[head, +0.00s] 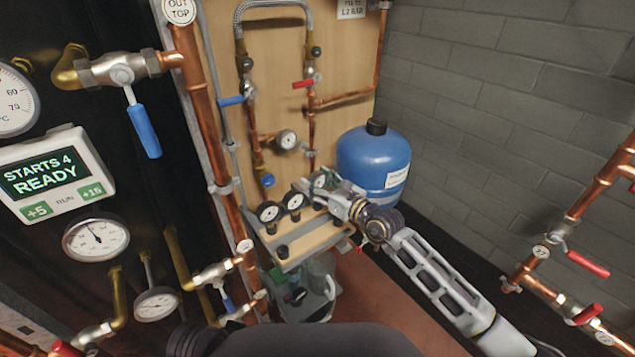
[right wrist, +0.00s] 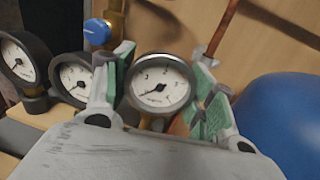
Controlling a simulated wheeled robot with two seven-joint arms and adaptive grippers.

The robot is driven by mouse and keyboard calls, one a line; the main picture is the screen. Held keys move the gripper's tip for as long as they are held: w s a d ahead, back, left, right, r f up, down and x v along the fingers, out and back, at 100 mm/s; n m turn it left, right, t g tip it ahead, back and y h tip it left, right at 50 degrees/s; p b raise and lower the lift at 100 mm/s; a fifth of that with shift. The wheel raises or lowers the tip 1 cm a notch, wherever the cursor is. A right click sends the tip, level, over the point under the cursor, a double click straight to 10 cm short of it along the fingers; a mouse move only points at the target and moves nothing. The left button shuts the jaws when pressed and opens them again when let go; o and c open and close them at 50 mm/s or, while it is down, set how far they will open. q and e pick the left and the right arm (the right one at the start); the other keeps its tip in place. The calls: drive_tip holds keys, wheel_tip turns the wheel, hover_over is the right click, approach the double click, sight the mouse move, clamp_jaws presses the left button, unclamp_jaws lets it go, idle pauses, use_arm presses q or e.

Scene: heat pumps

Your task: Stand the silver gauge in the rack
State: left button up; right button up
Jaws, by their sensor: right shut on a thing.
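The silver gauge (right wrist: 160,85) has a grey rim and a white dial, and stands roughly upright between the green-padded fingers of my right gripper (right wrist: 158,88) in the right wrist view. In the head view my right gripper (head: 326,190) is at the right end of the wooden rack (head: 312,238), shut on this gauge, which is partly hidden there. Two dark-rimmed gauges stand in a row to its left, the nearer one (head: 269,212) and the middle one (head: 293,201). Whether the silver gauge's stem is seated in the rack is hidden. My left gripper is out of view.
A blue tank (head: 374,160) stands just behind and right of the gripper. Copper pipes and valves are fixed to the wooden board (head: 345,60) behind the rack. Red floor lies open to the right.

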drive_tip(key=shift+f+b, duration=0.5)
drive_tip(key=shift+f, duration=0.8)
idle(2.1)
drive_tip(key=o, duration=1.3)
drive_tip(key=shift+f, duration=0.1)
drive_tip(key=shift+s+d, duration=0.1)
drive_tip(key=shift+s, duration=0.15)
drive_tip(key=shift+p+v, duration=0.5)
drive_tip(key=shift+v, duration=3.4)
drive_tip(key=shift+d, duration=0.15)
